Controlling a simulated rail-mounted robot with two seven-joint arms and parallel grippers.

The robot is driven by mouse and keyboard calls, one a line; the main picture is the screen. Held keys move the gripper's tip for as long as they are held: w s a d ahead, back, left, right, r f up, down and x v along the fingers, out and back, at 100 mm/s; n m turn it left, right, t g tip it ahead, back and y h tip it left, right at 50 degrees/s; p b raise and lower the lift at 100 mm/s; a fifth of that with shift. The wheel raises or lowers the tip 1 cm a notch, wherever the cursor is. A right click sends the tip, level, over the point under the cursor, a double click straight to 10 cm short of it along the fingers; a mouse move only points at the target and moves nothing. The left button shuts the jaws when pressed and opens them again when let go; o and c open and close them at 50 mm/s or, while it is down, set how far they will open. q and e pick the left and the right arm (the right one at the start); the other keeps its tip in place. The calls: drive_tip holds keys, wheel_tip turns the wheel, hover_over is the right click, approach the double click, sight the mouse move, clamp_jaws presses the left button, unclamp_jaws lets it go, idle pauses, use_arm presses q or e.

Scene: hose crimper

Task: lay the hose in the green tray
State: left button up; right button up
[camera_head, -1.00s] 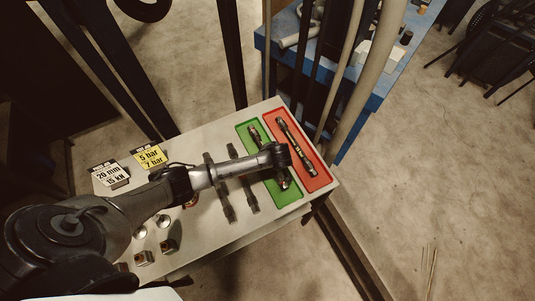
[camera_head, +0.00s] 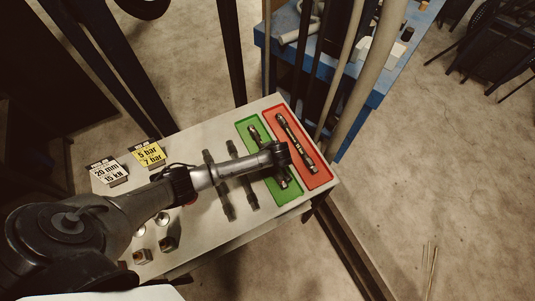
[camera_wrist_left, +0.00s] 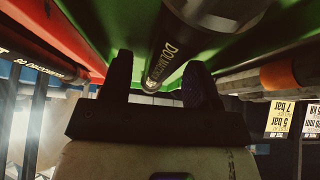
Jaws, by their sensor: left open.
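A dark hose with metal ends (camera_head: 254,133) lies lengthwise in the green tray (camera_head: 243,127). My left gripper (camera_head: 280,154) is over the middle of that tray and hides part of the hose. In the left wrist view the jaws (camera_wrist_left: 160,68) are apart. The hose (camera_wrist_left: 188,48), with pale lettering, shows against the green tray (camera_wrist_left: 125,22), in line with the gap between the fingers. I cannot tell whether a finger touches it. My right gripper is not in view.
A red tray (camera_head: 318,180) beside the green one holds another hose (camera_head: 295,142). Two dark hoses (camera_head: 219,186) lie to the left on the pale table (camera_head: 200,240). A yellow sign (camera_head: 150,154), a white sign (camera_head: 108,172) and metal fittings stand further left. Upright posts rise behind.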

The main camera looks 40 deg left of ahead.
use_arm(q)
drive_tip(key=p+v, duration=0.1)
drive_tip(key=v, duration=1.2)
drive_tip(key=shift+d+r, duration=0.15)
drive_tip(key=shift+r, duration=0.25)
